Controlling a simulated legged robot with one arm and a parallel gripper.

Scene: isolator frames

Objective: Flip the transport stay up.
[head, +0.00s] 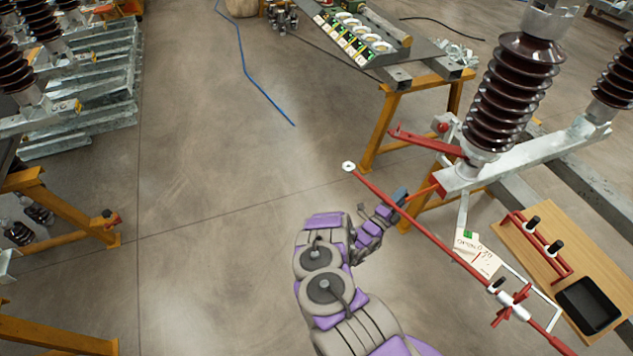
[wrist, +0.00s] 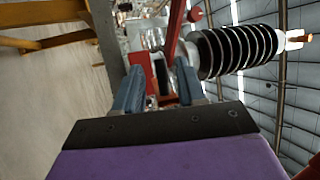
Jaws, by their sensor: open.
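I cannot tell for certain which red part is the transport stay. A red arm (head: 428,142) juts left from the end of the isolator's grey frame (head: 540,153). A short red piece (head: 424,191) sits lower at that end, close to my gripper (head: 397,198). My gripper is open at the frame's left end. In the wrist view my gripper (wrist: 158,82) has its two blue-grey fingers apart. A red bar (wrist: 173,30) and a red block (wrist: 138,66) show beyond and between them. Contact cannot be told.
A long red rod (head: 440,243) crosses diagonally beside my gripper. A brown insulator (head: 512,95) stands on the frame; it also shows in the wrist view (wrist: 238,50). A wooden board (head: 535,240) with a black tray (head: 588,306) lies right. Orange trestles stand nearby.

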